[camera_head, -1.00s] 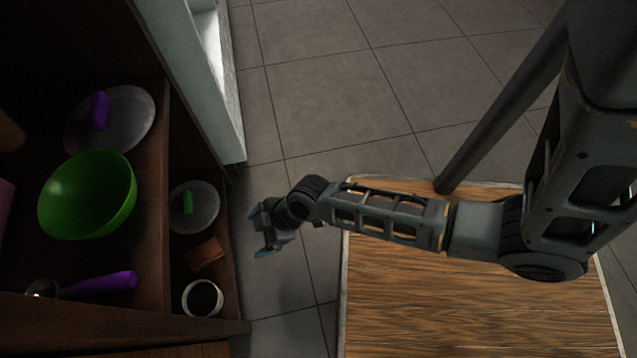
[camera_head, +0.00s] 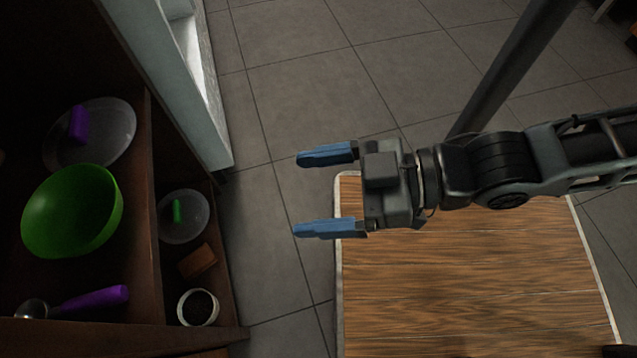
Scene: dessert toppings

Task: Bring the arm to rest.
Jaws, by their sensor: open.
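My gripper (camera_head: 298,193) is open, with its two blue fingers spread apart and nothing between them. It points left, over the grey floor beside the left edge of a wooden table top (camera_head: 470,300). My arm reaches in from the right side of the picture, above the table's far edge. The gripper is clear of the shelves on the left and touches nothing that I can see.
A dark wooden cabinet on the left holds a green bowl (camera_head: 72,210), a purple-handled scoop (camera_head: 90,299), and a plate (camera_head: 112,130) with a purple block (camera_head: 78,124). A lower shelf holds another plate (camera_head: 192,226), a brown block (camera_head: 197,262) and a white cup (camera_head: 198,307). The table top is clear.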

